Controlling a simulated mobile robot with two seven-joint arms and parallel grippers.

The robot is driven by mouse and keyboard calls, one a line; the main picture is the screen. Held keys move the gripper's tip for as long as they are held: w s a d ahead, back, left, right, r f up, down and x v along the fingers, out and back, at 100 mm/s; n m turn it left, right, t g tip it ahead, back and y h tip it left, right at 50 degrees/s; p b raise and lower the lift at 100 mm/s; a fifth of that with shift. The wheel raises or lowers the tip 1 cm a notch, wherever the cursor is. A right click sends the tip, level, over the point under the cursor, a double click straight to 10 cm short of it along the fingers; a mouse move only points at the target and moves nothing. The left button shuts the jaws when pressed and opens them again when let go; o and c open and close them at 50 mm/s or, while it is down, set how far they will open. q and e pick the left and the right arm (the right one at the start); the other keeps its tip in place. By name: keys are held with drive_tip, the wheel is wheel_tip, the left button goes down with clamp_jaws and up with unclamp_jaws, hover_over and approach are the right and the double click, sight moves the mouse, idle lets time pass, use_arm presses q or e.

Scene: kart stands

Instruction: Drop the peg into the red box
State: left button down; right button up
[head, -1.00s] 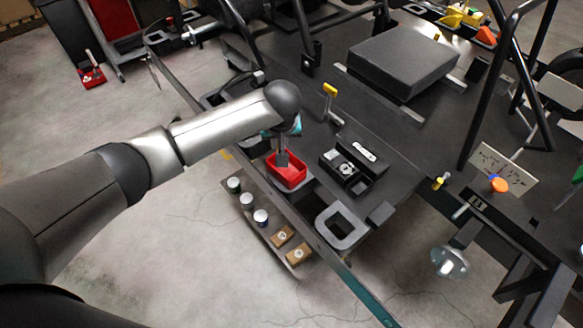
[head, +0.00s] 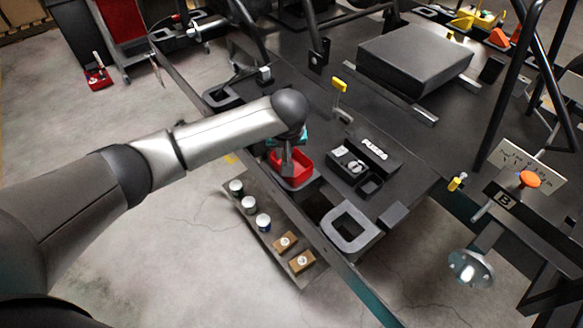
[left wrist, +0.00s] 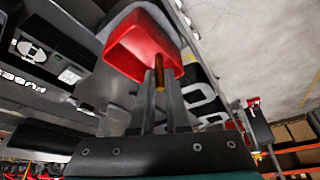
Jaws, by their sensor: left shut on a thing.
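The red box (head: 302,179) sits at the near edge of the dark kart platform in the head view. It also shows in the left wrist view (left wrist: 133,32), just beyond my fingertips. My left gripper (head: 287,168) is over the box in the head view, pointing down. In the left wrist view the gripper (left wrist: 159,74) is shut on a thin orange-brown peg (left wrist: 159,73). The peg's far end overlaps the box's rim in that view; I cannot tell whether it is inside the box. The peg is hidden in the head view. My right gripper is not in view.
A black fuse box (head: 371,150) lies right of the red box. A grey square ring (head: 369,236) is at the near edge. A shelf with cans and small cartons (head: 284,243) hangs below the edge. A yellow-topped lever (head: 339,86) stands behind.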

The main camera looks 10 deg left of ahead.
use_arm(q)
drive_tip(key=c, duration=0.8)
unclamp_jaws()
drive_tip(key=shift+c, duration=0.2)
drive_tip(key=p+v, duration=0.2)
drive_tip(key=v, duration=1.3)
drive_tip(key=shift+r+p, duration=0.2)
drive_tip(key=shift+p, duration=0.15)
